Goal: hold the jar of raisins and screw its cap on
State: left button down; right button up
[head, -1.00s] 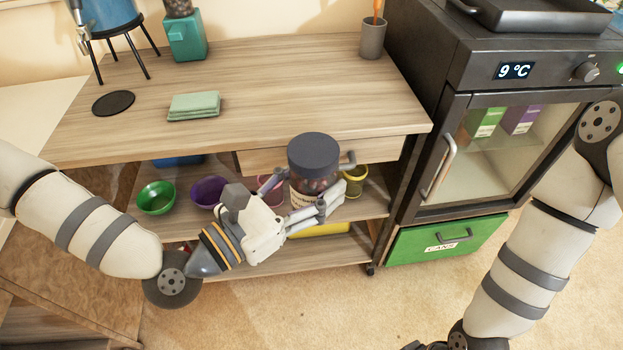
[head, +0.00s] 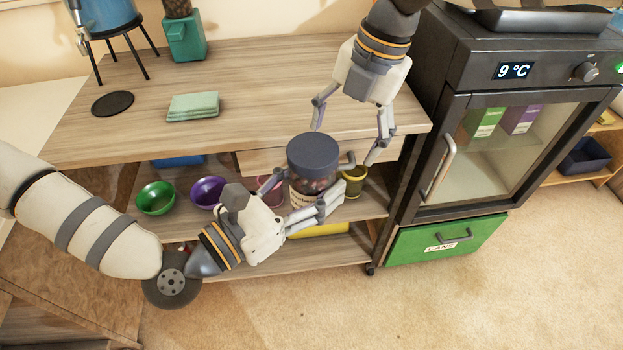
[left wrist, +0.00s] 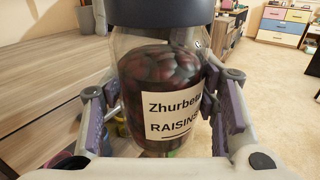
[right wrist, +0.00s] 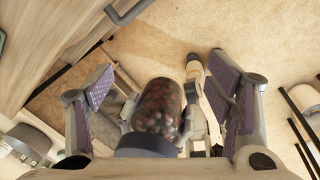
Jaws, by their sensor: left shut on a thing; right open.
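The glass jar of raisins (head: 313,185) is upright in front of the counter's drawer. Its label also shows in the left wrist view (left wrist: 174,115). The dark cap (head: 314,150) sits on the jar's mouth; I cannot tell how tightly. It also shows in the right wrist view (right wrist: 147,144). My left gripper (head: 306,192) is shut around the jar's body from the lower left. My right gripper (head: 345,143) points down from above, its fingers open and spread, one behind the cap and one to its right. It appears not to touch the cap.
The wooden counter (head: 240,75) and its drawer front (head: 262,160) are close behind the jar. A shelf below holds a green bowl (head: 156,198), a purple bowl (head: 208,191) and a yellow cup (head: 354,180). A black fridge (head: 470,120) stands to the right.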

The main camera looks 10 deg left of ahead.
aim_at(313, 149)
jog(key=s+a+r+n, duration=0.1)
jog(key=s+r, duration=0.1)
jog(key=r, duration=0.2)
jog(key=s+a+r+n+h, duration=0.1)
jog(key=s+r, duration=0.2)
jog(key=r, duration=0.1)
jog(key=s+a+r+n+h, duration=0.1)
jog(key=s+a+r, duration=0.1)
jog(key=r, duration=0.2)
jog(key=shift+s+a+r, duration=0.1)
jog(key=shift+s+r, duration=0.1)
jog(key=shift+s, duration=0.2)
jog(key=shift+f, duration=4.05)
